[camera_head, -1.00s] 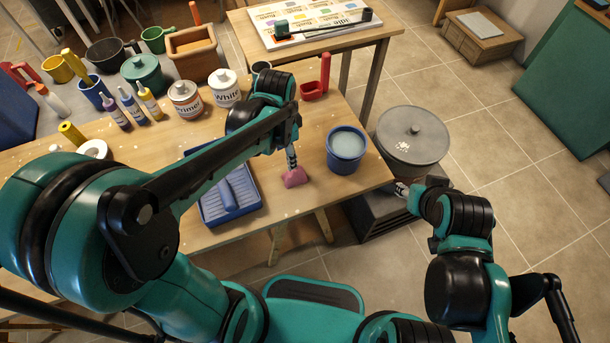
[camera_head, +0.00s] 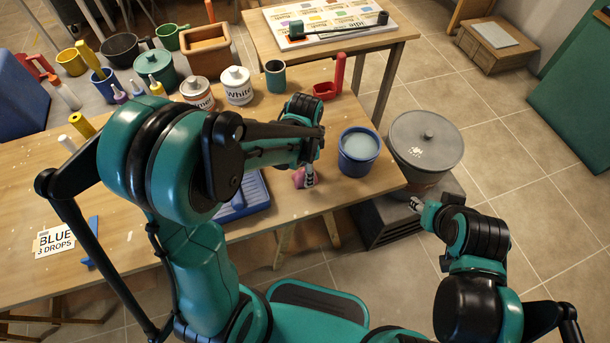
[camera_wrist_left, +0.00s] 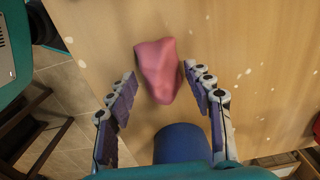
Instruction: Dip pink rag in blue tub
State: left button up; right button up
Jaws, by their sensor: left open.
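The pink rag (camera_head: 298,179) lies bunched on the wooden table, left of the blue tub (camera_head: 359,155), which holds pale bluish liquid. My left gripper (camera_head: 309,175) is low beside the rag, partly hiding it in the head view. In the left wrist view my left gripper (camera_wrist_left: 162,88) is open, its two fingers apart on either side of the rag's near part; the rag (camera_wrist_left: 159,69) extends beyond the fingertips. The blue tub (camera_wrist_left: 182,144) shows at the bottom of that view. My right gripper (camera_head: 415,203) is right of the table; its fingers are too small to read.
A grey lidded bin (camera_head: 424,143) stands just right of the tub. A blue paint tray (camera_head: 245,198) lies left of the rag, partly behind my arm. A red scoop-like holder (camera_head: 328,89), a white paint can (camera_head: 236,86) and a teal cup (camera_head: 275,76) stand behind.

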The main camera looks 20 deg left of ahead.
pick_arm(q)
jog(key=shift+c, duration=0.3)
grip_shut()
jog(key=shift+r, duration=0.1)
notch_tip(320, 180, up, 10)
jog(key=p, duration=0.3)
jog(key=shift+p, duration=0.3)
